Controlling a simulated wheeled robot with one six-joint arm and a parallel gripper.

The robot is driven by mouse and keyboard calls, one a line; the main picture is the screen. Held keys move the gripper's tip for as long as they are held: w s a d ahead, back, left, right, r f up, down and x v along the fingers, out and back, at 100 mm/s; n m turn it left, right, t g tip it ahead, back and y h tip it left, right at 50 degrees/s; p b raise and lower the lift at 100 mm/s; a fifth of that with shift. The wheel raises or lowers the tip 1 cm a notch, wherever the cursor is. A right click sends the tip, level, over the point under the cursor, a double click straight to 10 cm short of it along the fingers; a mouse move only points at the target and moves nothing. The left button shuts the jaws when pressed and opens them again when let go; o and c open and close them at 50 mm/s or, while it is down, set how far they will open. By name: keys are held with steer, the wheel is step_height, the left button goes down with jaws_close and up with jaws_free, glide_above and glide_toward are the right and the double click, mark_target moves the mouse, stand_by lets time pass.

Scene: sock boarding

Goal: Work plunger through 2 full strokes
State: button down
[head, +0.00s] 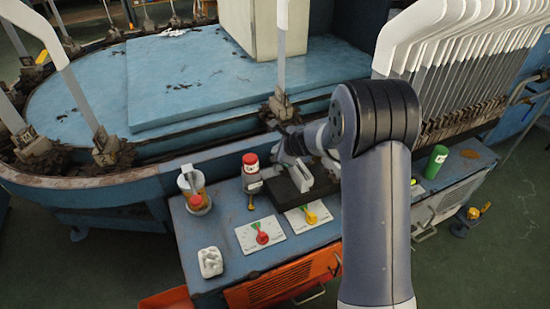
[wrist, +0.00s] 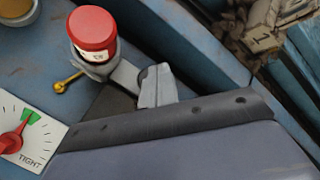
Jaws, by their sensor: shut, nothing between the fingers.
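A red-capped upright cylinder (head: 250,163) stands at the back of the blue bench, with a small brass lever (wrist: 66,82) at its base; its red top (wrist: 92,32) shows in the wrist view. A jar with amber contents and a pale upright handle (head: 192,183) stands to its left. I cannot tell for certain which of these is the plunger. My gripper (head: 302,178) is shut and empty, just right of the red-capped cylinder; its grey fingers (wrist: 150,84) show in the wrist view. I cannot tell whether they touch the cylinder's collar.
Two dial plates, one with a red pointer (head: 262,238) and one with a yellow pointer (head: 311,217), lie in front. A white lumpy piece (head: 210,262) sits at front left. A green cylinder (head: 436,161) stands at right. The boarding machine (head: 90,185) borders the bench behind.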

steer(key=shift+f, duration=0.15)
steer(key=shift+f+b, duration=0.3)
steer(key=shift+b, duration=0.15)
steer(key=shift+f+b, duration=1.3)
steer(key=shift+f, duration=0.1)
stand_by(0.9)
stand_by(0.4)
steer(key=shift+r+p, duration=1.55)
steer(key=shift+r, duration=0.25)
steer(key=shift+r, duration=0.1)
step_height(320, 180, up, 5)
steer(key=p, duration=0.4)
steer(key=shift+p, duration=0.35)
stand_by(0.4)
